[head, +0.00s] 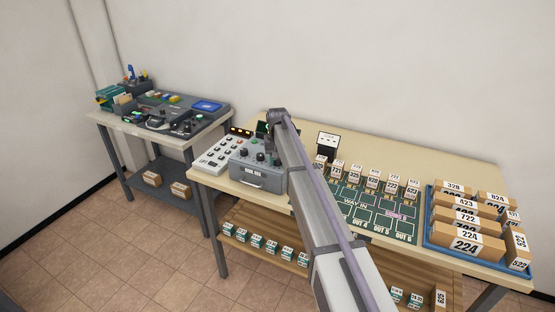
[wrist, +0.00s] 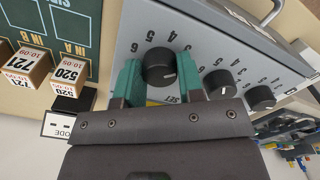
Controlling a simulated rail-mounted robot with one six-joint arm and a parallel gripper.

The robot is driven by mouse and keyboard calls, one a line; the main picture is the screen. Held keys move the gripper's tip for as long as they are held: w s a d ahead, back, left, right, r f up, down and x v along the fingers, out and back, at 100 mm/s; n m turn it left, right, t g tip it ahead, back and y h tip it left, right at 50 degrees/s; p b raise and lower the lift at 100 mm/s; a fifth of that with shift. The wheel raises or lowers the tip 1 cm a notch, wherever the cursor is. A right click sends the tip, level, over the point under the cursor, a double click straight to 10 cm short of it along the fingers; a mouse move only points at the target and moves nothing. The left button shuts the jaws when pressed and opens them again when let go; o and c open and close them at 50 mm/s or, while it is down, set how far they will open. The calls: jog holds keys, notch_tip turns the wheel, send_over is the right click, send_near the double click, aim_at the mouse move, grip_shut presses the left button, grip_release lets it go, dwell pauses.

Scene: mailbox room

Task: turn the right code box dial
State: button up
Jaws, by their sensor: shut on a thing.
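The code box (head: 258,173) is a grey case with a handle on its front, on the near left of the main table. In the wrist view its grey panel (wrist: 207,47) appears turned round, with three black dials. The right dial (wrist: 158,62), nearest the green mat, sits between the two teal fingers of my gripper (wrist: 158,76). The fingers are shut on its sides. Printed digits ring the dial; a pale mark shows on it, but its exact setting is hard to read. The middle dial (wrist: 220,83) and left dial (wrist: 261,98) are free. In the head view my arm partly covers the box.
A white button panel (head: 222,149) stands left of the code box. Right of it are small numbered boxes (head: 372,183), a green mat (head: 345,194) and a blue tray (head: 432,245) of parcels. A second table (head: 128,127) with equipment stands at left.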

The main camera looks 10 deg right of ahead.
jog(key=shift+n, duration=0.5)
jog(key=shift+s, duration=0.1)
jog(key=o, duration=0.9)
jog(key=shift+o, duration=0.2)
notch_tip(320, 180, up, 11)
jog(key=p, duration=1)
jog(key=shift+f+p, duration=0.15)
jog(key=shift+p, duration=0.25)
